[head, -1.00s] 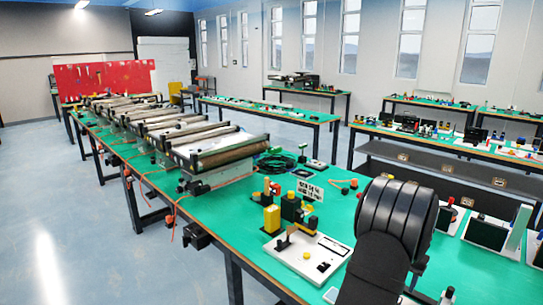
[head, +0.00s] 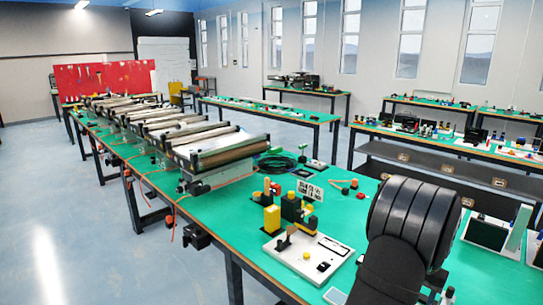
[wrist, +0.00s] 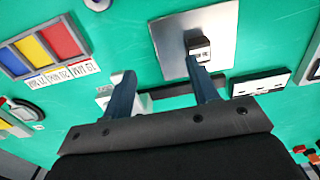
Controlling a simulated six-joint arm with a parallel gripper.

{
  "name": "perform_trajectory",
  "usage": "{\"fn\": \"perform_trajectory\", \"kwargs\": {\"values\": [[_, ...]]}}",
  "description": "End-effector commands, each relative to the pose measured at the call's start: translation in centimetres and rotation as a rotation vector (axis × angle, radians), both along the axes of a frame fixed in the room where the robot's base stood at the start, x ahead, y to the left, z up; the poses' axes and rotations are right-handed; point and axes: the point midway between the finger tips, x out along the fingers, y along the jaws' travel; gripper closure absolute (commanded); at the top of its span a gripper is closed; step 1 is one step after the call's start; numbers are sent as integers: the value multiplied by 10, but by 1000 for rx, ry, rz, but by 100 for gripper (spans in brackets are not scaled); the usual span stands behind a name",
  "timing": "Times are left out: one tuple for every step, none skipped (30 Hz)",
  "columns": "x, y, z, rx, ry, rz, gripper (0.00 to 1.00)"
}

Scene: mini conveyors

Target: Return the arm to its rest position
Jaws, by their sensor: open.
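My black arm (head: 405,225) shows at the lower right of the head view, over the green workbench (head: 225,225). The gripper's fingers are not visible there. In the wrist view my gripper (wrist: 164,82) has its two blue-grey fingers apart, with no object held between them. Behind the fingers lies a grey metal plate (wrist: 178,60) with a small dark-and-white block (wrist: 200,50) on it. The right fingertip overlaps the block's lower edge in the picture; I cannot tell whether they touch.
A row of mini conveyors (head: 215,150) runs along the bench's left side. A white board (head: 307,257) with yellow parts stands left of my arm.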

Motion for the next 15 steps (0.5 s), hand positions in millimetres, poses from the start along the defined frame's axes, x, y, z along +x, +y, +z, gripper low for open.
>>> {"fn": "perform_trajectory", "kwargs": {"values": [[-9,-4,6,-1,-1,-3,46],[-13,-6,10,-1,-1,-3,46],[-20,-9,13,-1,-1,-3,46],[-25,-11,16,-1,-1,-3,46],[-29,-12,20,-1,-1,-3,46],[-36,-15,24,-2,-2,-3,46],[-41,-17,27,-1,-1,-3,46],[-46,-19,30,-1,-1,-3,46],[-52,-21,34,-1,-1,-3,46],[-46,-18,33,0,0,2,46],[-38,-14,31,1,1,6,46],[-30,-11,30,1,1,6,46],[-24,-8,29,1,1,6,46],[-19,-6,29,1,1,6,46],[-12,-2,28,0,0,5,46]]}}
